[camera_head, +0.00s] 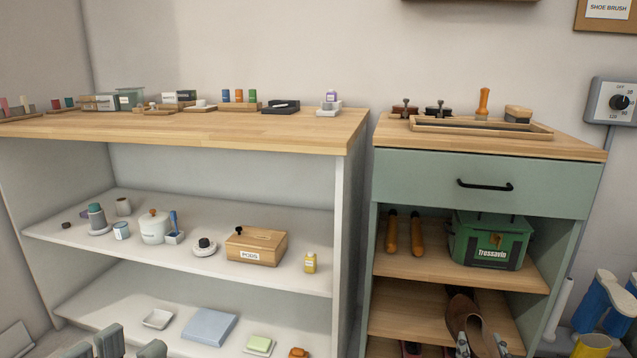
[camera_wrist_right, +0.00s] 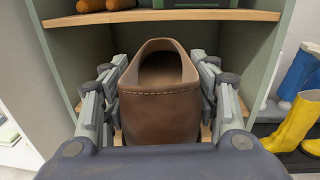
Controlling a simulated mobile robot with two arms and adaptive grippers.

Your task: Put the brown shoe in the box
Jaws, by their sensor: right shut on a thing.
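The brown shoe (camera_head: 466,309) is at the lower shelves of the green cabinet. My right gripper (camera_head: 482,346) is shut on it. In the right wrist view the shoe (camera_wrist_right: 160,118) sits between the two fingers of the right gripper (camera_wrist_right: 163,105), its opening facing up and away. The cabinet's shelf is close above and behind it. My left gripper (camera_head: 128,345) shows only in part at the bottom left, away from the shoe; its jaw state is unclear. I cannot tell which box is the task's box.
The green cabinet (camera_head: 480,180) has a green Tressavin container (camera_head: 489,240) and orange-brown items on its upper shelf. More footwear shows low inside. A white shelf unit (camera_head: 345,230) stands left, with a wooden PODS box (camera_head: 256,246). Blue and yellow boots (camera_head: 600,305) are at right.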

